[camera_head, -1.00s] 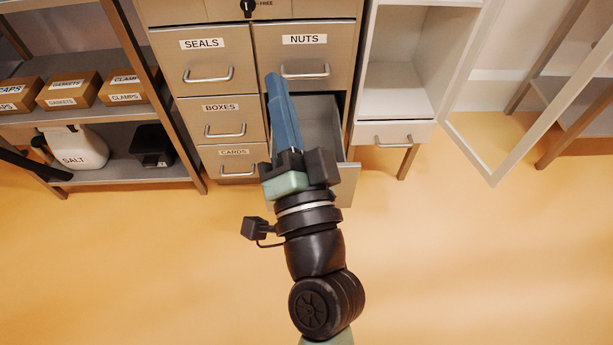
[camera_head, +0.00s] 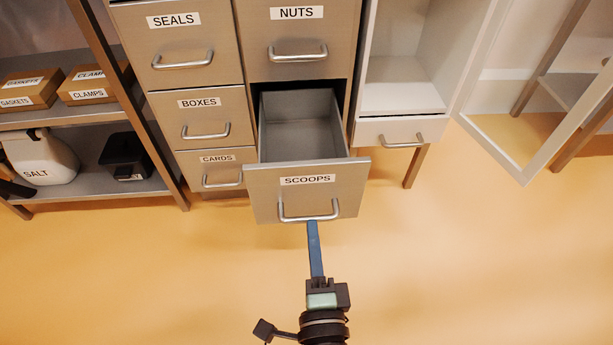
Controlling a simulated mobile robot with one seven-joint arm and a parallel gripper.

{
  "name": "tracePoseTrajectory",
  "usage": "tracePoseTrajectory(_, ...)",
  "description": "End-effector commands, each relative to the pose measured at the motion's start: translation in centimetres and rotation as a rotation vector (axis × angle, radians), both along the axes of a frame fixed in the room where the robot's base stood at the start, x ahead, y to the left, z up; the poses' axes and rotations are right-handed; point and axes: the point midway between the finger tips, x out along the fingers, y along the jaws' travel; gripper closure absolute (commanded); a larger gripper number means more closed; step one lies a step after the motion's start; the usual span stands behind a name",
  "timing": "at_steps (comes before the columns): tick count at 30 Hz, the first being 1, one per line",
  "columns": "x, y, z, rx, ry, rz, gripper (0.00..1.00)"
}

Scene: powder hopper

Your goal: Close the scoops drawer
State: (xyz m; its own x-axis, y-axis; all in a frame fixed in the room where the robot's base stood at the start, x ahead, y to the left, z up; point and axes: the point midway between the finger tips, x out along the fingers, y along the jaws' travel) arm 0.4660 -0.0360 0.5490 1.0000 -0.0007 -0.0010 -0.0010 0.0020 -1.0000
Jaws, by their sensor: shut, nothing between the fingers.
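The scoops drawer (camera_head: 268,197) is pulled well out of the grey cabinet, below the NUTS drawer. Its front carries a SCOOPS label and a metal bar handle (camera_head: 308,216). The inside that shows is empty. My gripper (camera_head: 312,226) has long blue fingers, shut together with nothing between them. Its fingertips are at the lower edge of the drawer front, just below the handle in the picture. I cannot tell whether they touch it.
The SEALS (camera_head: 183,80), BOXES (camera_head: 209,117) and CARDS (camera_head: 216,170) drawers to the left are shut, as is the NUTS drawer (camera_head: 296,32). An open glass-framed door (camera_head: 522,178) stands at right. A shelf with a SALT container (camera_head: 42,160) is at left. The floor in front is clear.

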Motion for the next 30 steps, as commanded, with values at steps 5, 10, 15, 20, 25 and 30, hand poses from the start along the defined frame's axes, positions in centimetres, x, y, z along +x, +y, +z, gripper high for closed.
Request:
tracePoseTrajectory(5,3.2,0.0,0.5,-0.001,-0.003,0.001,1.00)
tracePoseTrajectory(10,6.1,0.0,0.4,-0.002,-0.003,0.001,1.00)
tracePoseTrajectory(15,8.9,0.0,0.3,-0.002,-0.003,0.000,1.00)
tracePoseTrajectory(20,10.7,0.0,0.2,-0.001,-0.002,0.000,1.00)
tracePoseTrajectory(25,11.6,0.0,0.1,-0.002,-0.001,0.001,1.00)
tracePoseTrajectory(30,11.8,0.0,0.1,-0.002,-0.001,0.001,1.00)
